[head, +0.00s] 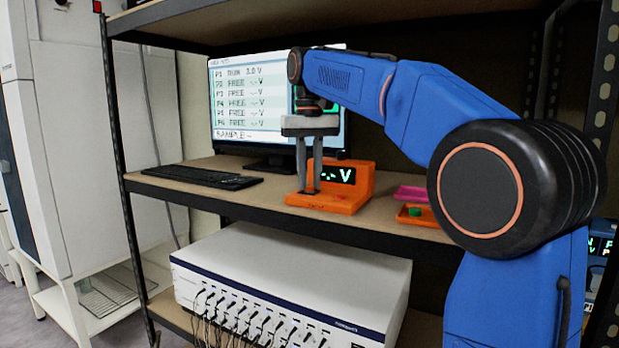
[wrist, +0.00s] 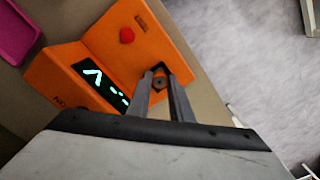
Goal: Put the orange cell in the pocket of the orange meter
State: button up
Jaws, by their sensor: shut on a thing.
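The orange meter (head: 343,197) stands on the shelf in front of the monitor, its dark screen showing a dash reading and "V". It also fills the middle of the wrist view (wrist: 135,38), with a red button and a dark pocket on its flat base. My gripper (head: 310,190) points straight down over the front left of the base. In the wrist view its fingertips (wrist: 161,77) are at the pocket, shut on a small round cell (wrist: 158,83) with a grey-brown top. The fingers hide its sides; I cannot tell how deep it sits.
An orange tray (head: 428,222) with a green piece (head: 414,211) and a magenta tray (head: 411,192) lie right of the meter. A keyboard (head: 203,177) and monitor (head: 262,146) stand left and behind. The shelf's front edge (head: 240,211) is close to the meter.

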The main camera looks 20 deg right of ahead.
jog(key=shift+r, duration=0.1)
jog(key=o, duration=0.9)
jog(key=shift+c, duration=0.2)
